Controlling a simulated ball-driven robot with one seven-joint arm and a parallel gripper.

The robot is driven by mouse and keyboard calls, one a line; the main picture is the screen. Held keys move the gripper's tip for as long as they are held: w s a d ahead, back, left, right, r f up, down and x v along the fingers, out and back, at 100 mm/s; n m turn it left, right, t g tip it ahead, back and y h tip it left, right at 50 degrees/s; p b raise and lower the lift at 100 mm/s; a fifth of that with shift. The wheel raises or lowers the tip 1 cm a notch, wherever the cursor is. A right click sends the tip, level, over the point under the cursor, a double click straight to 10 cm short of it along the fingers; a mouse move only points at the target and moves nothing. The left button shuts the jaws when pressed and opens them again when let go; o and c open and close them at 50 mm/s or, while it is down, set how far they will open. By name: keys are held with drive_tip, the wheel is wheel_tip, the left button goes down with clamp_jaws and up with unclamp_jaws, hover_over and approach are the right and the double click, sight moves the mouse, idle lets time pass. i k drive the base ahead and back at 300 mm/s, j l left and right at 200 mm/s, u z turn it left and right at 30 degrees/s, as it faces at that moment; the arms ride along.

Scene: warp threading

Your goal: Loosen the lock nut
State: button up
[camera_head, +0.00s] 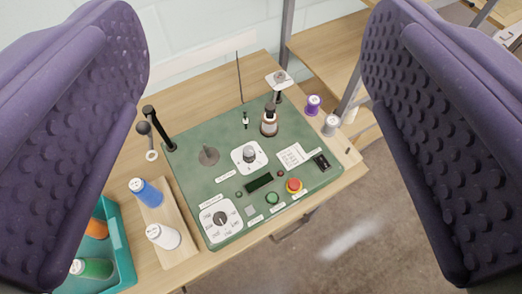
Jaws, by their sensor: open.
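A green machine panel (188,200) lies on the wooden table in the middle of the view. At its centre a grey knob (249,154) stands on a white plate. Behind it is a dark-topped post with a pale lower part (269,122). A small black-and-white fitting (246,120) stands left of the post. A grey disc with a thin pin (208,155) is on the left of the panel. I cannot tell for sure which part is the lock nut. My gripper (255,150) is open, its purple padded fingers far apart at both sides, empty and apart from the panel.
A blue spool (145,192) and a white spool (163,236) are on a wooden strip left of the panel. A teal bin (121,243) holds orange and green spools. A black post (158,128), a thin upright rod (239,77), and purple and grey spools (313,105) surround the panel.

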sight(279, 77)
drive_tip(key=i+z, duration=0.15)
drive_tip(key=i, duration=0.95)
